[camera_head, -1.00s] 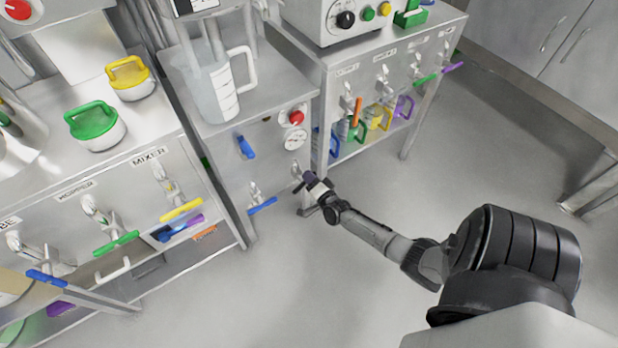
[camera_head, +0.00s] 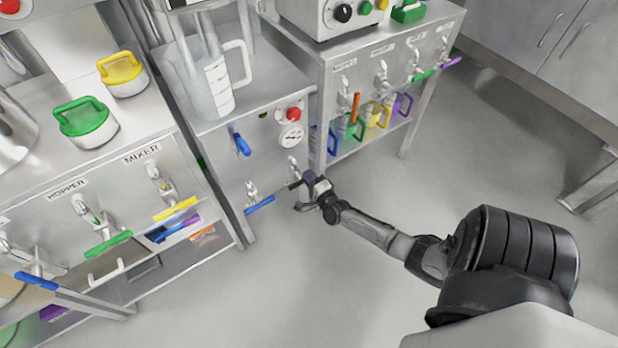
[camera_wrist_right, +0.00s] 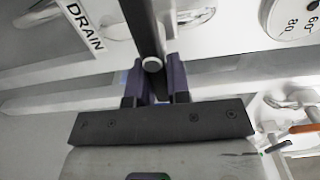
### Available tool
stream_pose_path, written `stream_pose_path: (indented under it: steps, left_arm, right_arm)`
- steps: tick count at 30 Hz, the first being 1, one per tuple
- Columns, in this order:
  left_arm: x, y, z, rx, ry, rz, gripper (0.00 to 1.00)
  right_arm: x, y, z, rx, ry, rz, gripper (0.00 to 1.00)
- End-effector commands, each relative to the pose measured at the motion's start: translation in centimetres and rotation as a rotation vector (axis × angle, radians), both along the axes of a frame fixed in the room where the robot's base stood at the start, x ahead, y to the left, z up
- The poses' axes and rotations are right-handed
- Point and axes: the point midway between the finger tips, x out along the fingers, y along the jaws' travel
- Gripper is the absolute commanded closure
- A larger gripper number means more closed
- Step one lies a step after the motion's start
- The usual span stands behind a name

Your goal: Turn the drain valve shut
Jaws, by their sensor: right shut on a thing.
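The drain valve (camera_head: 293,166) is on the front panel of the middle steel cabinet, below the round gauge. Its dark lever handle (camera_wrist_right: 143,25) shows in the right wrist view beside the DRAIN label (camera_wrist_right: 85,28). My right gripper (camera_head: 309,181) is shut on this handle. In the right wrist view its two dark fingers (camera_wrist_right: 154,85) stand on either side of the bar, with a round bolt head between them. The fingers partly hide the handle. My left gripper is not in view.
A valve with a blue lever (camera_head: 260,204) sits just left on the same panel. A red knob (camera_head: 293,114) and gauge (camera_head: 291,136) are above. A jug (camera_head: 212,80) stands on top. Colored mugs (camera_head: 352,126) are on the right cabinet's shelf. The floor in front is clear.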

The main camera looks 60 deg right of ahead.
Motion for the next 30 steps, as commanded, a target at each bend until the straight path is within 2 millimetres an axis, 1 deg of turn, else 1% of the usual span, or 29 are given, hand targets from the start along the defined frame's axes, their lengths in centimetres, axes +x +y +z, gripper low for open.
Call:
stream_pose_path:
  steps: [12,13,20,21,27,30]
  left_arm:
    - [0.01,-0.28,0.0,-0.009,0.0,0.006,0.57]
    - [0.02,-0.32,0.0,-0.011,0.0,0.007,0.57]
    - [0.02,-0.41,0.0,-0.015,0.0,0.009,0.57]
    - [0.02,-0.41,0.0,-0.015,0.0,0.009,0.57]
    - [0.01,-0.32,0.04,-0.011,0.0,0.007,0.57]
    - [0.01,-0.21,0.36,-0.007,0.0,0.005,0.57]
  right_arm:
    - [0.01,0.03,-0.04,0.012,-0.005,-0.001,1.0]
    - [0.0,0.04,-0.04,0.012,-0.005,-0.001,0.81]
    - [0.01,0.03,-0.04,0.01,-0.004,-0.001,0.59]
    - [0.01,0.03,-0.04,0.009,-0.004,-0.001,0.57]
    - [-0.03,0.04,-0.01,0.008,-0.003,0.0,0.57]
    - [-0.44,0.28,0.07,0.009,-0.003,0.0,0.57]
